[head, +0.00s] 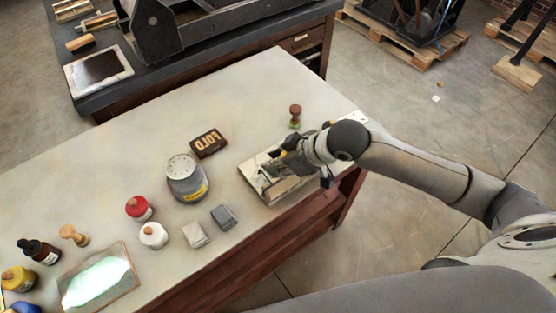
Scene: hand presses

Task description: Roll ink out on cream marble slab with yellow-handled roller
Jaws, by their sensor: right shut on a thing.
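My right gripper (292,168) is low over a cream slab (252,178) near the right end of the pale table, shut on the yellow-handled roller. Only a small yellow bit of the roller (283,154) shows beside the fingers. The fingers and wrist hide the rest of the roller and much of the slab, so I cannot tell whether the roller touches the slab or how ink lies on it. My left gripper is not in view.
A brown-knobbed stamp (295,116) stands just behind the slab. A dark FOLD block (208,143), a grey tin (186,179), small grey blocks (223,217) and red (139,208) and white (153,235) jars stand left. The table's back middle is clear.

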